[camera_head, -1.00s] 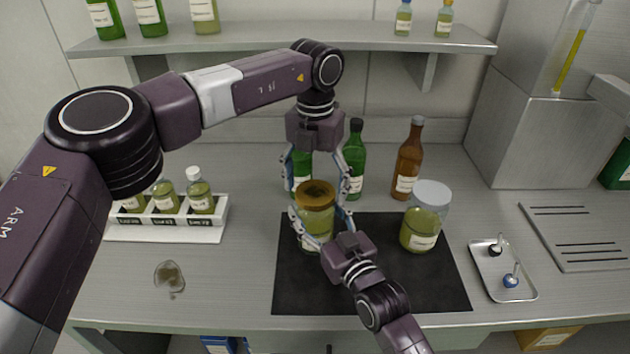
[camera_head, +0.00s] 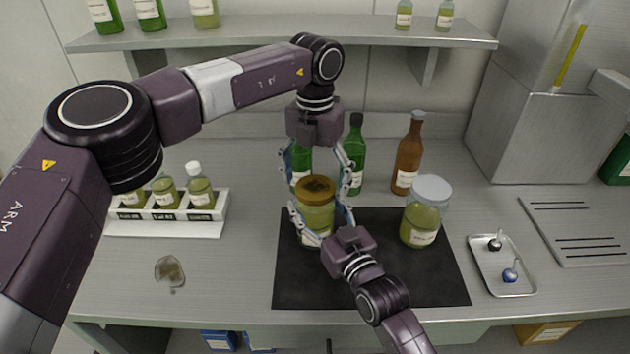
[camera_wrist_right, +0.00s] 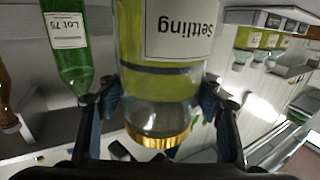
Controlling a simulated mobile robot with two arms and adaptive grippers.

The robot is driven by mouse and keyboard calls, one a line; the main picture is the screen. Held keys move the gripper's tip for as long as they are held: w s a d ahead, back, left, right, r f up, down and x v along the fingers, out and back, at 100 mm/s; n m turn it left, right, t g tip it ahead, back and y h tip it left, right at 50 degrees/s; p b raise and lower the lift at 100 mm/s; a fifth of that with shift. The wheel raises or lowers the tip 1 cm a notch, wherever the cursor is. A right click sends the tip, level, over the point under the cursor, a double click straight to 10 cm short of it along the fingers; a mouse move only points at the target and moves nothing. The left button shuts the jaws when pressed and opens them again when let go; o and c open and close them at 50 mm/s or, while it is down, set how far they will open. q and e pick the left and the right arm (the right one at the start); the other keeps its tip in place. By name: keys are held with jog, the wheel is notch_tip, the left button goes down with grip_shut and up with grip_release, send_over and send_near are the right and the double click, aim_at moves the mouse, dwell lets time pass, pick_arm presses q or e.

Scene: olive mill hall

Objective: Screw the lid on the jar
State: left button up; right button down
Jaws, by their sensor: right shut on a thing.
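The jar (camera_head: 316,217) of yellow-green liquid stands on the dark mat (camera_head: 375,285) in the head view. Its brown-gold lid (camera_head: 316,187) sits on its mouth; whether it is fully seated I cannot tell. In the right wrist view the jar (camera_wrist_right: 165,75) appears upside down, with the gold lid rim (camera_wrist_right: 157,142) below clear glass. My right gripper (camera_head: 320,220) is shut on the jar's body, a finger on each side, also in the wrist view (camera_wrist_right: 160,98). My left gripper (camera_head: 316,176) points down above the lid, its fingers open and apart on either side.
A second jar (camera_head: 422,222) with a pale top stands right of the held jar. Green bottles (camera_head: 355,160) and a brown bottle (camera_head: 408,160) stand behind. A small tray (camera_head: 490,278) lies right, a sample rack (camera_head: 212,214) left. A spill (camera_head: 170,270) marks the front left.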

pick_arm(q)
jog(key=shift+r, duration=0.1)
notch_tip(320, 180, up, 12)
dwell(0.5)
pick_arm(e)
jog(key=c, duration=0.5)
grip_release()
jog(key=v, duration=1.2)
pick_arm(q)
jog(key=shift+f, duration=0.2)
pick_arm(e)
jog(key=shift+s, duration=0.1)
